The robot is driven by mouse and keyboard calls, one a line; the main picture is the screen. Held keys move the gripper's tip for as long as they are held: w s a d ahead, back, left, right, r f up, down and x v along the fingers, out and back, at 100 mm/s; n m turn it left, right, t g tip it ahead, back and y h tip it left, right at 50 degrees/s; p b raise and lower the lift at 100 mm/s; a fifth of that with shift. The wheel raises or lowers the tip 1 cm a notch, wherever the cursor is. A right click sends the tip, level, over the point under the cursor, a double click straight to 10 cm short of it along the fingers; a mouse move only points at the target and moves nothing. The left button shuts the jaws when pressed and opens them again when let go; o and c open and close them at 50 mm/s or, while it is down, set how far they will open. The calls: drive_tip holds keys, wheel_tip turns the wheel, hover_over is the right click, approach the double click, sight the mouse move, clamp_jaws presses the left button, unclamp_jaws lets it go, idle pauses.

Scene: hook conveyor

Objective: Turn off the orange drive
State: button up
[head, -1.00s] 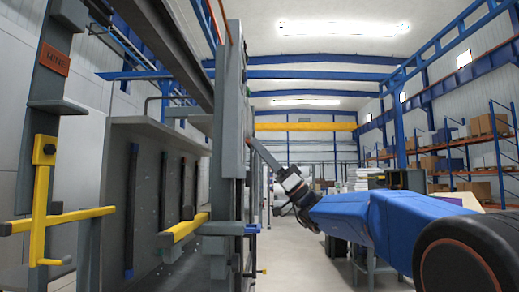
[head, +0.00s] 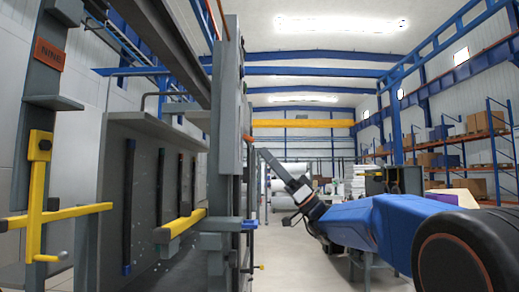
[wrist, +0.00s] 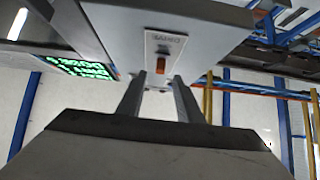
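A small orange-red switch (wrist: 160,63) sits on a pale plate (wrist: 165,48) with a short dark label, fixed to a grey panel (wrist: 115,30) in the wrist view. The label appears upside down and is too small to read surely. My gripper (wrist: 159,77) points at the plate, with its two fingers apart and the switch showing between their tips. I cannot tell whether a finger touches the switch. In the head view, my gripper (head: 266,157) is beside the grey upright; the switch is not visible there.
A green-lit display (wrist: 87,68) is left of the plate. In the head view, a grey upright (head: 224,120) and yellow bars (head: 180,223) of the conveyor stand close on the left. Shelving with boxes (head: 488,122) is at the right; the aisle floor (head: 300,265) looks clear.

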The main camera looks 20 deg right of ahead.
drive_tip(key=v, duration=1.2)
